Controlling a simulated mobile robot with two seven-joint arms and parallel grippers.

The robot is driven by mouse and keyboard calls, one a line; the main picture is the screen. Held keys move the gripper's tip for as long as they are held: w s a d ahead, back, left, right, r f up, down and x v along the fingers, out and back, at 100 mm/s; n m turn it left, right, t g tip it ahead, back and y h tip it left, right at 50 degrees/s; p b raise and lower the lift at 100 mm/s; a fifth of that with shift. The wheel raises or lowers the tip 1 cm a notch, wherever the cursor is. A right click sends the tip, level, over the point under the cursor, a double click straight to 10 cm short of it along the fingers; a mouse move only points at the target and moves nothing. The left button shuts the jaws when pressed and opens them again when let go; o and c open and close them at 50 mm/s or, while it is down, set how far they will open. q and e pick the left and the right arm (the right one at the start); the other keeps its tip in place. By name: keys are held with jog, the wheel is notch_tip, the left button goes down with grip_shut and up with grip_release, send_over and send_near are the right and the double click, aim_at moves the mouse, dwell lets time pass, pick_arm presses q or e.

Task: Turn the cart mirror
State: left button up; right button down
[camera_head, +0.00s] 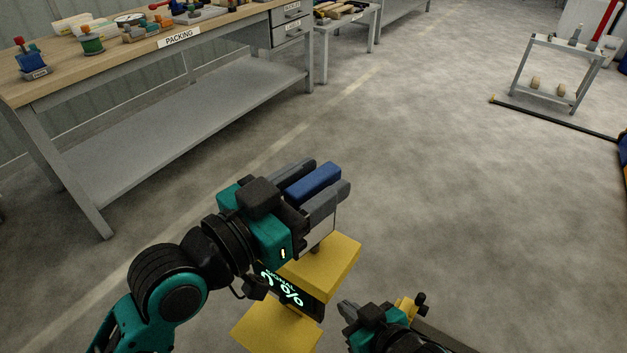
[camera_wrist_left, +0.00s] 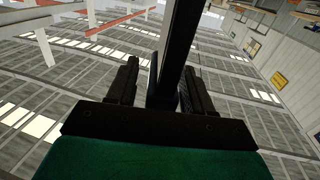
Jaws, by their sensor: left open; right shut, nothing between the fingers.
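My left gripper (camera_head: 325,190) is open, with its two grey fingers on either side of a blue bar (camera_head: 313,182). A pale upright panel (camera_head: 319,236) shows below the fingers, above a yellow block (camera_head: 330,262); I cannot tell for sure whether it is the mirror. In the left wrist view a dark bar (camera_wrist_left: 180,45) stands between the open fingers; contact cannot be told. A black display (camera_head: 288,291) reads "SIGNAL 0 %", partly hidden by my left arm. My right gripper (camera_head: 345,312) is shut and empty, lower right of the yellow block.
A packing bench (camera_head: 150,112) with several small items stands at the upper left. A smaller table (camera_head: 345,22) is beside it. A grey frame stand (camera_head: 555,72) is at the upper right, near a dark floor strip (camera_head: 550,117). The floor between is clear.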

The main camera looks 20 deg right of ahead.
pick_arm(q)
grip_shut()
jog(key=shift+r+t+p, duration=0.15)
jog(key=shift+t+p, duration=0.15)
jog(key=shift+p, duration=0.6)
grip_release()
pick_arm(e)
jog(key=shift+s+d+r, duration=0.2)
jog(key=shift+d+r, duration=0.1)
